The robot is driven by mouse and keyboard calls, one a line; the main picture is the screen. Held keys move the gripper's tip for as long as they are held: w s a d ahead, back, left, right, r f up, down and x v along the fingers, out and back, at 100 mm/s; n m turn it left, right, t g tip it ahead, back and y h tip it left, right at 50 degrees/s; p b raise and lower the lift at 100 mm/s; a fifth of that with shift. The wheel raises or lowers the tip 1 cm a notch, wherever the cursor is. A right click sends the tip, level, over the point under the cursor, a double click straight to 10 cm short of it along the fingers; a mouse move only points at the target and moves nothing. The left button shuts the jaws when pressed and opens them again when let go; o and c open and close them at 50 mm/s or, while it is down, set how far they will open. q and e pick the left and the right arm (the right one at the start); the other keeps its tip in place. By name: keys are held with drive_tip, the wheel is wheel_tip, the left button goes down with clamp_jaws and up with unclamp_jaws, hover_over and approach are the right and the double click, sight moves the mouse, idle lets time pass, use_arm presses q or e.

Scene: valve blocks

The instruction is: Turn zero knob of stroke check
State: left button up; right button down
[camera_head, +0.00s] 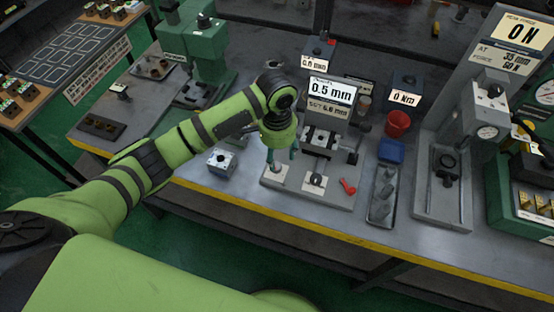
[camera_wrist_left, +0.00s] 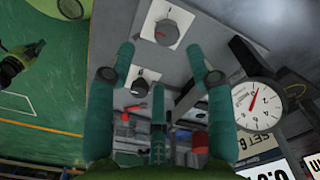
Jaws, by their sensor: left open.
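The stroke check (camera_head: 330,150) is a grey bench fixture with a display reading 0.5 mm above a line that looks like SET 6.0 mm. A dark round knob on a white plate (camera_head: 278,174) lies under my left gripper (camera_head: 281,158), which points down and is open. In the left wrist view, this knob (camera_wrist_left: 167,32) shows just beyond the open teal fingertips (camera_wrist_left: 161,49), apart from them. A second knob (camera_head: 316,180) on a white plate sits to its right, also in the left wrist view (camera_wrist_left: 143,81). I cannot read which is labelled zero.
A red lever (camera_head: 348,187) lies right of the second knob. A dial gauge (camera_wrist_left: 257,105) shows near the fingers. A small valve block (camera_head: 222,162) stands left.

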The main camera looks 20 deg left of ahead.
sight(276, 166)
use_arm(q)
drive_tip(key=shift+w+a+r, duration=0.25)
drive_tip(key=shift+a+r, duration=0.05)
drive_tip(key=shift+r, duration=0.1)
drive_tip(key=shift+a, duration=0.1)
drive_tip(key=shift+f+p, duration=0.65)
drive_tip(key=shift+f, duration=2.8)
clamp_jaws()
